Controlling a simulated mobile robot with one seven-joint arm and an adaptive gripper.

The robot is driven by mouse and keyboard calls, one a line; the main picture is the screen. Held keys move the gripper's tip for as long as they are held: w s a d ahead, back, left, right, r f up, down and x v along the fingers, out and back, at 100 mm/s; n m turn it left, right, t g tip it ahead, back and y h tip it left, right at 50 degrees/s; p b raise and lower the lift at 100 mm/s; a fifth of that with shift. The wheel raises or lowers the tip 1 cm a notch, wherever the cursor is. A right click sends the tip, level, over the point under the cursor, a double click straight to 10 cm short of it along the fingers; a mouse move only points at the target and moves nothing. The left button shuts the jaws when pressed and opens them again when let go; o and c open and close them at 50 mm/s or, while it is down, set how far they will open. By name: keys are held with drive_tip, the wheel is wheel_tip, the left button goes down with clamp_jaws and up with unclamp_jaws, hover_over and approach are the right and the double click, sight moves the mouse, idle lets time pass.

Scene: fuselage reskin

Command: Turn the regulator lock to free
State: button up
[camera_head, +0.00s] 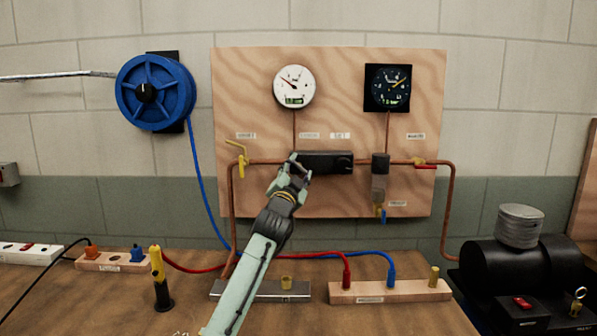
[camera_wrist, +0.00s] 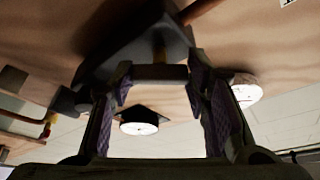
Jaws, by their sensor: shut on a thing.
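In the wrist view a dark piece (camera_wrist: 158,72) spans between the two fingers, close to the regulator's dark body (camera_wrist: 135,40).
A white gauge (camera_head: 294,87) and a black gauge (camera_head: 387,87) sit above. A yellow-handled valve (camera_head: 240,160) is left of my gripper, and a red-handled valve (camera_head: 424,163) is on the right. Below, the bench holds a yellow-and-black tool (camera_head: 158,275) and a black compressor (camera_head: 515,270).

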drive_tip(key=m, duration=0.2)
drive_tip(key=m+g+h, duration=0.1)
drive_tip(key=m, duration=0.1)
drive_tip(key=m+g, duration=0.1)
drive_tip(key=m, duration=0.1)
drive_tip(key=shift+a+r+m, duration=0.15)
drive_tip(key=shift+r+m, duration=0.25)
drive_tip(key=shift+m+g, duration=1)
drive_tip(key=shift+m, duration=1.1)
drive_tip(key=o, duration=1.2)
drive_tip(key=shift+f, duration=0.1)
drive_tip(key=shift+c, duration=0.2)
drive_tip(key=v, duration=1.2)
